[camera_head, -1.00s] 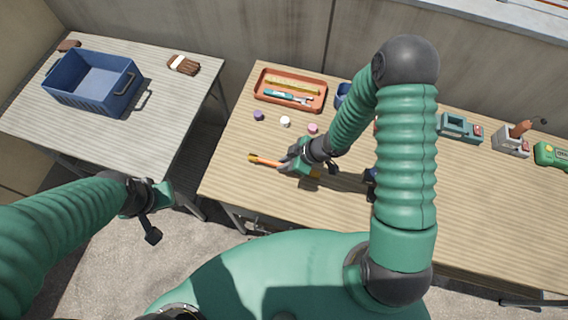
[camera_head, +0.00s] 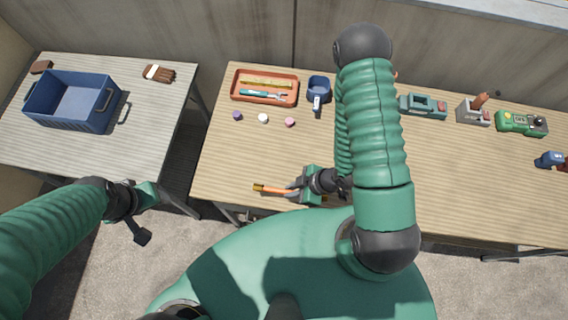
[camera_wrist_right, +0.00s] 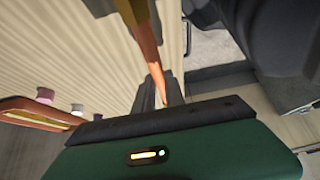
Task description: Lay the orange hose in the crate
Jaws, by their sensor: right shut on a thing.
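The orange hose (camera_head: 271,189) is thin, with a brass-coloured end pointing left. It shows over the near left part of the long table. My right gripper (camera_head: 298,188) is shut on it; the jaws and arm hide the rest. In the right wrist view the hose (camera_wrist_right: 147,48) runs down into the jaws. I cannot tell how far it is above the tabletop. The blue crate (camera_head: 72,126) stands on the left table, open at the top and empty inside. My left gripper (camera_head: 147,212) hangs before the left table, away from both; its jaw opening is unclear.
A gap separates the left table (camera_head: 150,120) from the long table (camera_head: 225,165). A brush (camera_head: 160,73) lies right of the crate. Tools line the right back.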

